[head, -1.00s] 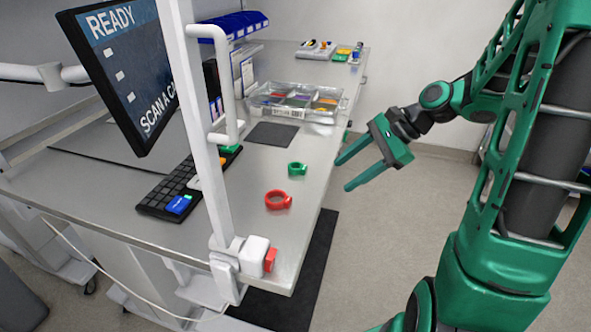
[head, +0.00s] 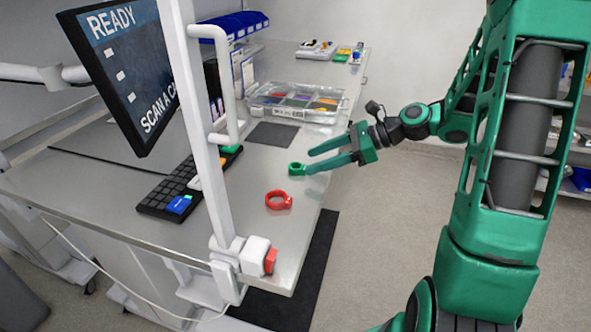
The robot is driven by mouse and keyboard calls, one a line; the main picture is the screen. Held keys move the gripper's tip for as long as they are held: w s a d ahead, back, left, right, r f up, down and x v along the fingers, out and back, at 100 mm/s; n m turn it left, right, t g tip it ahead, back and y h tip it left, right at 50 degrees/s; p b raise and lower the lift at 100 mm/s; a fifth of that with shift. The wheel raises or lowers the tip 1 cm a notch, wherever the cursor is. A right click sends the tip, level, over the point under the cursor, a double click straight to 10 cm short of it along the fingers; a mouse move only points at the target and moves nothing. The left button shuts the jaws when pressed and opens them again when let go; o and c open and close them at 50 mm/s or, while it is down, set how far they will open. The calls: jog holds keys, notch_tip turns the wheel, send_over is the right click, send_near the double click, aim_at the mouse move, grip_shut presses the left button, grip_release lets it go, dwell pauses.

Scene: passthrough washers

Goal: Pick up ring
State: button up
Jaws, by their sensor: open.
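A green ring (head: 297,169) lies on the metal bench near its right edge. A red ring (head: 278,200) lies on the bench a little nearer to me. My gripper (head: 308,163) is open, its two green fingers pointing left. In the picture the fingertips are at the right side of the green ring, the lower one overlapping or nearly meeting its right end. I cannot tell whether they touch. No ring is visibly held.
A white post (head: 207,140) with a handle rises in front of the bench (head: 245,255). A keyboard (head: 182,190) and monitor (head: 125,70) stand to the left. A compartment box (head: 268,112) and dark mat (head: 272,134) lie behind the rings.

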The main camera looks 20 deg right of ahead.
aim_at(304, 166)
jog(key=shift+x, duration=2.25)
jog(key=shift+w, duration=0.1)
jog(key=c, duration=1.1)
jog(key=shift+r, duration=0.15)
